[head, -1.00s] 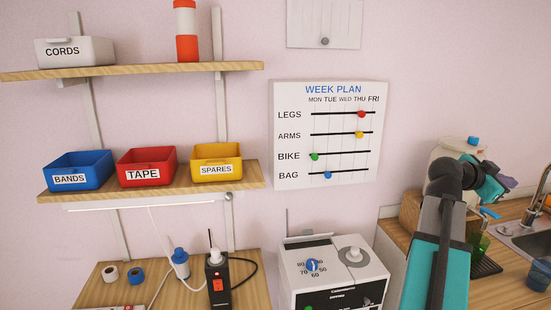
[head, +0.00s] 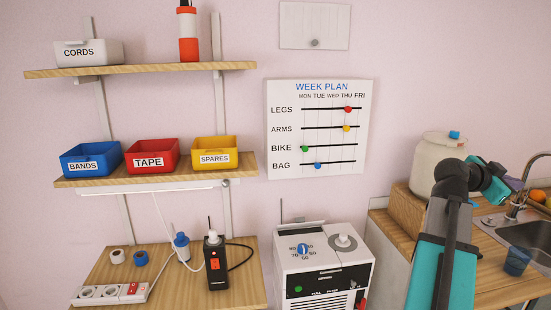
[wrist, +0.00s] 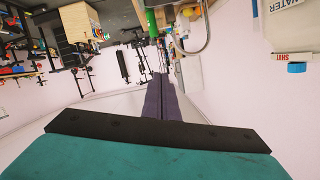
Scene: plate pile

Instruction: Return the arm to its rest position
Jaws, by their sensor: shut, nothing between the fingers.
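My gripper (wrist: 160,85) shows in the wrist view as two long dark purple fingers lying side by side, shut with nothing between them. They point away over the floor, clear of any object. In the head view, my teal and black arm (head: 445,250) rises at the right, in front of the counter. Its wrist end (head: 490,182) bends to the right near the big white jar (head: 440,165).
A sink (head: 530,235) and blue cup (head: 517,260) are right of my arm. A white dial box (head: 325,260) stands left of it. Shelves with bins (head: 150,158) and a week plan board (head: 318,130) are on the wall. The wrist view shows a WATER container (wrist: 290,25), upper right.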

